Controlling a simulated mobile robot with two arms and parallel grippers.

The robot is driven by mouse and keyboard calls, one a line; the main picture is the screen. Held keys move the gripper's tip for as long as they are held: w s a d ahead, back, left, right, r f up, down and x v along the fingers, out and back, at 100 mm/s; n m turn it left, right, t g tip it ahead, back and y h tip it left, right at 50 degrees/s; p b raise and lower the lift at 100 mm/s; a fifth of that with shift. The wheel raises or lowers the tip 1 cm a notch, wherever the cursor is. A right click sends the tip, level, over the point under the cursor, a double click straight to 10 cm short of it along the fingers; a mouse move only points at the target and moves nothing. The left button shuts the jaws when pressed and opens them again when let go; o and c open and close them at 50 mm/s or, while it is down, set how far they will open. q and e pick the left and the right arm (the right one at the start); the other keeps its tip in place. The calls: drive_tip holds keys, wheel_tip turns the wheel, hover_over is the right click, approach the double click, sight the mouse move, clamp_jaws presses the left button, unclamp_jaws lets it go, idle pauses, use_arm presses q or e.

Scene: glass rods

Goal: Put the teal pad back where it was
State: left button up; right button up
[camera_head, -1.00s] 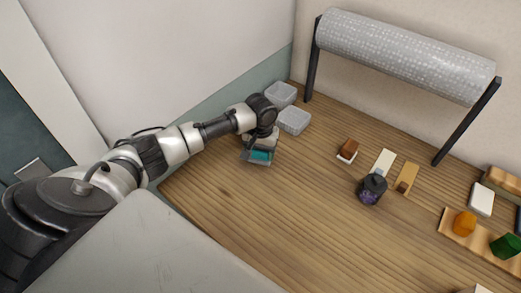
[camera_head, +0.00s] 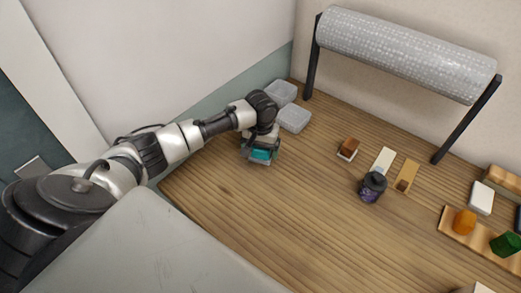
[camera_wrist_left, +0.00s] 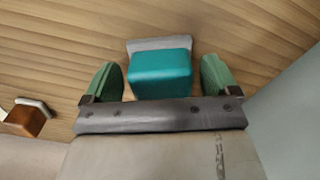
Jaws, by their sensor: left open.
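The teal pad (camera_head: 261,154) sits on a small grey piece (camera_wrist_left: 150,44) on the table, near the table's left edge. In the left wrist view the pad (camera_wrist_left: 160,74) is a teal block with rounded edges, between my two green fingers. My left gripper (camera_head: 262,148) is open, pointing down over the pad, with a finger on either side. A gap shows on both sides of the pad. In the head view my wrist hides part of the pad. My right gripper is in neither view.
Two grey lidded boxes (camera_head: 293,119) stand behind my left wrist. A dark jar (camera_head: 372,187), a brown block (camera_head: 349,147) and a pale strip (camera_head: 384,161) lie to the right. A roll on a stand (camera_head: 405,50) spans the back. The table's middle front is clear.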

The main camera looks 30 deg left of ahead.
use_arm(q)
wheel_tip(320, 180, up, 11)
drive_tip(key=shift+r+b, duration=0.2)
drive_tip(key=shift+b, duration=0.15)
drive_tip(key=shift+f, duration=0.1)
idle(0.4)
